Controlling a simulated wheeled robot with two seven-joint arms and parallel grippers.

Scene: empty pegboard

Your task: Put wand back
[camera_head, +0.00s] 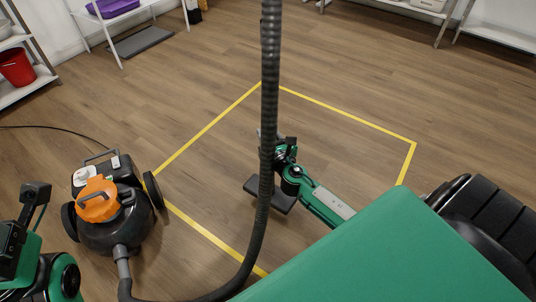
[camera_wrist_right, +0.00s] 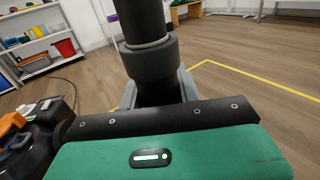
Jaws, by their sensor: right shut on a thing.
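The vacuum (camera_head: 108,205), black with an orange part, stands on the floor at left in the head view. Its ribbed hose (camera_head: 268,95) runs from its base, loops along the bottom and rises past the top edge. In the right wrist view, my right gripper (camera_wrist_right: 158,92) is shut on the dark wand (camera_wrist_right: 148,52), which has a grey collar and extends up out of view. In the head view my right gripper is partly hidden behind the hose. My left gripper (camera_head: 30,212) is at the left edge, apart from the vacuum; its jaws are unclear.
A yellow floor outline (camera_head: 350,117) surrounds bare floor right of the vacuum. A black cord (camera_head: 50,127) trails left from the vacuum. White shelving with a red bucket (camera_head: 16,67) stands at upper left. Other shelves line the back. The central floor is clear.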

